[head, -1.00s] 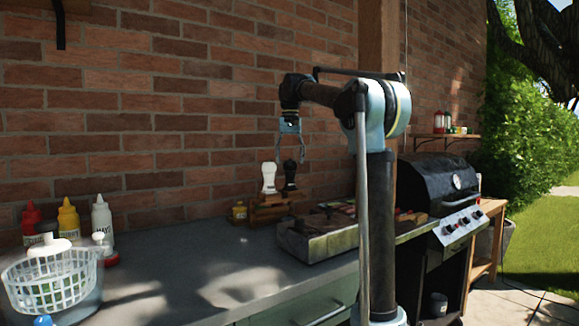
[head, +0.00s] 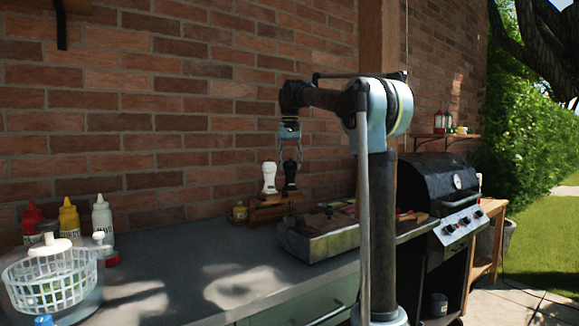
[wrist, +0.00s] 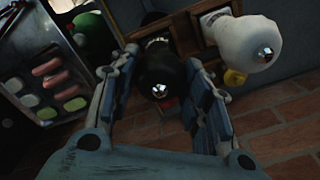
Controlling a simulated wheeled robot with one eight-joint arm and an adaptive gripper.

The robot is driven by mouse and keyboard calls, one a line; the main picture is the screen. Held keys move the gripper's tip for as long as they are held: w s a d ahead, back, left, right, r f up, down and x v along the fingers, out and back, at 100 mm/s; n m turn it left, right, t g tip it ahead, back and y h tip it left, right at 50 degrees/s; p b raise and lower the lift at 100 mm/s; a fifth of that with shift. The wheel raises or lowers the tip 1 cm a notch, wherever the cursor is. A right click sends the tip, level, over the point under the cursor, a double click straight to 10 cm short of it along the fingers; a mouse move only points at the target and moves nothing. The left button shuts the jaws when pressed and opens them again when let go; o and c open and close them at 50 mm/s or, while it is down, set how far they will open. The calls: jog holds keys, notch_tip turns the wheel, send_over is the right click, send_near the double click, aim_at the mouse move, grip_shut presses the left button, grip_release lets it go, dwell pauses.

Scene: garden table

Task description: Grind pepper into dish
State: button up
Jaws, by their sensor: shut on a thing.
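The black pepper mill (head: 290,176) stands upright at the wooden rack (head: 266,212) by the brick wall. A white mill (head: 269,178) stands to its left. My gripper (head: 290,162) points down, with its fingers shut on the upper part of the black mill. In the wrist view, the black mill (wrist: 163,72) sits between the two fingers of my gripper (wrist: 165,85), and the white mill (wrist: 248,42) is beside it. A metal tray with food (head: 325,245) is on the counter in front of the rack. I cannot tell which vessel is the dish.
Red, yellow (head: 69,220) and white squeeze bottles stand at the left. A white basket (head: 50,282) is in front of them. A small yellow jar (head: 240,212) is left of the rack. A black grill (head: 440,190) is at the right. The middle counter is clear.

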jog(key=shift+d+n, duration=0.1)
jog(key=shift+n, duration=0.2)
jog(key=n, duration=0.3)
jog(key=shift+n, duration=0.4)
jog(key=n, duration=0.4)
jog(key=shift+n, duration=0.3)
jog(key=n, duration=0.4)
jog(key=shift+n, duration=2.7)
jog(key=o, duration=1.1)
jog(key=shift+c, duration=0.2)
